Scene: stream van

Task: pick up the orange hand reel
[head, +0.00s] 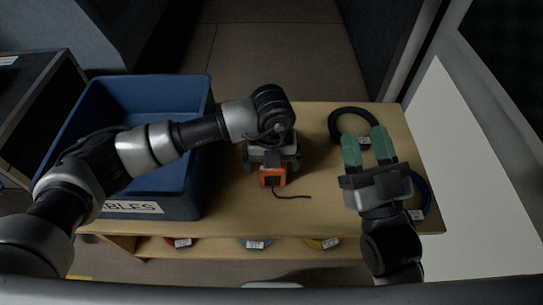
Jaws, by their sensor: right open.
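The orange hand reel (272,177) is on the wooden table, near its middle, with a short black cable trailing to the right. My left gripper (271,163) points down over the reel, and its green fingers show apart at either side. The gripper body hides the back of the reel, and I cannot tell whether the fingers touch it. My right gripper (367,148) is open and empty, with green fingers near the black cable coil.
A blue bin (152,205) with a label stands on the left. A black cable coil (337,113) and a blue coil (427,193) lie at the right of the wooden table (230,215). Red, grey and yellow labelled coils show on the shelf below.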

